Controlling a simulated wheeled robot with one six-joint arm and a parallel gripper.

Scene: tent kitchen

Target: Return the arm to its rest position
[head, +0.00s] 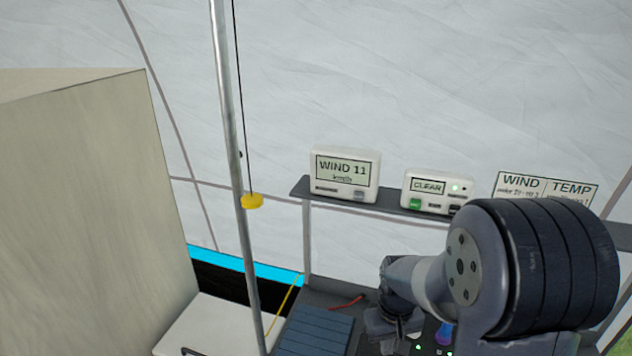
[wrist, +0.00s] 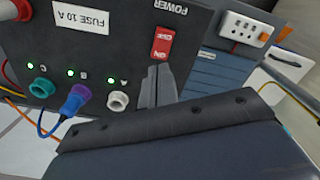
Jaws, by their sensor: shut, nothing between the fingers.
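My arm (head: 540,265) reaches in from the lower right in the head view, bent down over a dark power box. My gripper (wrist: 158,72) shows in the wrist view with its grey fingers together and nothing between them. The fingertips are just by the red ON/OFF power switch (wrist: 163,42) on the dark panel (wrist: 125,25). I cannot tell whether they touch it. In the head view the arm hides much of the box, and the fingertips are not clear.
A shelf holds a WIND 11 display (head: 344,175), a CLEAR unit (head: 436,191) and a WIND/TEMP card (head: 545,187). A metal pole (head: 232,150) with a yellow weight (head: 251,201) stands left of the arm.

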